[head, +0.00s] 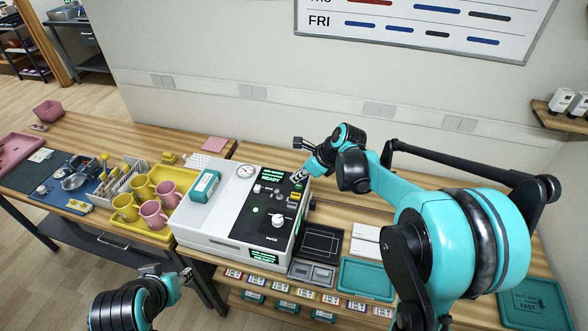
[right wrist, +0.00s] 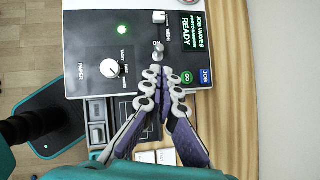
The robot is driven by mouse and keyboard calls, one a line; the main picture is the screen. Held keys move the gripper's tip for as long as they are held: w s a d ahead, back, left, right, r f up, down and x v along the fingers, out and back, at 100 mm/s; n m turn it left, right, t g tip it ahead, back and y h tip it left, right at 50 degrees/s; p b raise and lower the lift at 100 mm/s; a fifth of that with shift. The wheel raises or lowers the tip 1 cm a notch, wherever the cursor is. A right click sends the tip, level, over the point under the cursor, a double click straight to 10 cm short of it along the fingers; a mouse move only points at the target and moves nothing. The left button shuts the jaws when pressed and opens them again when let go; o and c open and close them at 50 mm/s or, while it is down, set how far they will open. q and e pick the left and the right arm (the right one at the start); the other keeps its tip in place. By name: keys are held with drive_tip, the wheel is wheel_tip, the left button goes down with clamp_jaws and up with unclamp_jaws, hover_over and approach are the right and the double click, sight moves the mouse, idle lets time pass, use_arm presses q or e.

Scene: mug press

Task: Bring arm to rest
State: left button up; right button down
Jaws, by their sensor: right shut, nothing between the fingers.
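My right arm (head: 450,245) reaches in from the right in the head view, and its gripper (head: 300,176) is over the right edge of the mug press (head: 222,212). In the right wrist view the right gripper (right wrist: 163,74) is shut and empty, its fingertips over the control panel beside a small metal lever (right wrist: 158,50) and the green GO button (right wrist: 186,77). I cannot tell whether they touch the panel. My left gripper (head: 186,274) is low at the lower left, in front of the table; its finger opening is too small to tell.
Yellow and pink mugs (head: 153,213) stand on a yellow tray (head: 140,229) left of the press. The press displays read READY (right wrist: 193,30). A dark tray (head: 320,242) and a teal tray (head: 366,279) lie right of it. The wooden strip right of the panel is bare.

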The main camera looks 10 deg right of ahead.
drive_tip(key=shift+s, duration=0.1)
drive_tip(key=s+f+n+t+h+b, duration=0.1)
drive_tip(key=s+f+n+h+b, duration=0.1)
drive_tip(key=s+n, duration=1)
drive_tip(key=s+f+n+t+h+b, duration=0.1)
drive_tip(key=s+f+n+b, duration=0.3)
drive_tip(key=s+n, duration=0.9)
drive_tip(key=shift+d+f+n+h+b, duration=0.3)
drive_tip(key=shift+n+h+b, duration=0.5)
drive_tip(key=shift+b, duration=0.7)
drive_tip(key=shift+s, duration=0.1)
